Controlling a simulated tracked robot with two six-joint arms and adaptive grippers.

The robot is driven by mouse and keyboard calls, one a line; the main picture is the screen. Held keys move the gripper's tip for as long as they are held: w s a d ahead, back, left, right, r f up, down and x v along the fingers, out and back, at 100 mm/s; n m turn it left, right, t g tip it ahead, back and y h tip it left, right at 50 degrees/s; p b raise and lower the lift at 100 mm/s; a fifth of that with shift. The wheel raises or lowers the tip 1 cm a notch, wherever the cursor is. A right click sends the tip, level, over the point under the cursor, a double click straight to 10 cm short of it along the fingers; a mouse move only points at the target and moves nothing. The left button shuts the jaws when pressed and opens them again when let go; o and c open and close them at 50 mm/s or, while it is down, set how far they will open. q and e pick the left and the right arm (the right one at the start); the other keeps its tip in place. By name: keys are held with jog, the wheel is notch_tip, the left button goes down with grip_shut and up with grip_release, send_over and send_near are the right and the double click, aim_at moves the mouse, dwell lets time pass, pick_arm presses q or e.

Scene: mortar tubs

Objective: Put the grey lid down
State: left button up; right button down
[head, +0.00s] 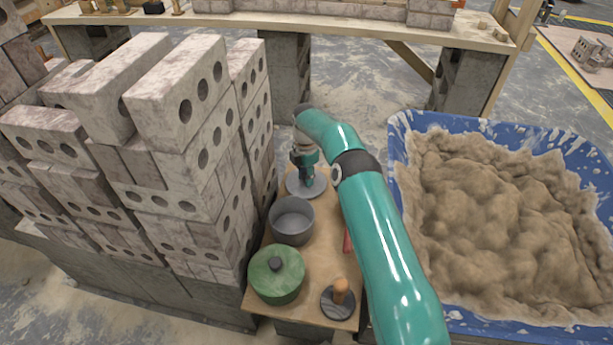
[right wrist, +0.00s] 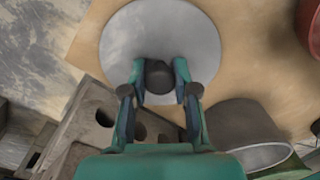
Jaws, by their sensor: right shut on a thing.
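The grey lid (head: 296,189) is a flat round disc at the far end of the wooden board (head: 325,262). In the right wrist view the lid (right wrist: 160,30) reaches past the board's edge. I cannot tell whether it touches the board or hangs just above it. My right gripper (head: 308,170) is shut on the lid's dark knob, which shows between the fingers (right wrist: 159,77). The open grey pot (head: 291,221) stands uncovered just nearer than the lid. A green pot with its green lid (head: 270,264) stands nearer still. My left gripper is not in view.
A round tool with a wooden knob (head: 340,293) lies at the board's near right corner. A red thing (head: 347,240) is partly hidden by my arm. Stacked bricks (head: 190,140) rise close on the left. A blue tub of mortar (head: 398,135) stands on the right.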

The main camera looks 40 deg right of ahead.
jog(key=shift+f, duration=0.15)
jog(key=c, duration=0.9)
grip_release()
notch_tip(320, 180, up, 12)
jog(key=p, duration=0.3)
jog(key=shift+r, duration=0.2)
jog(key=shift+p, duration=0.35)
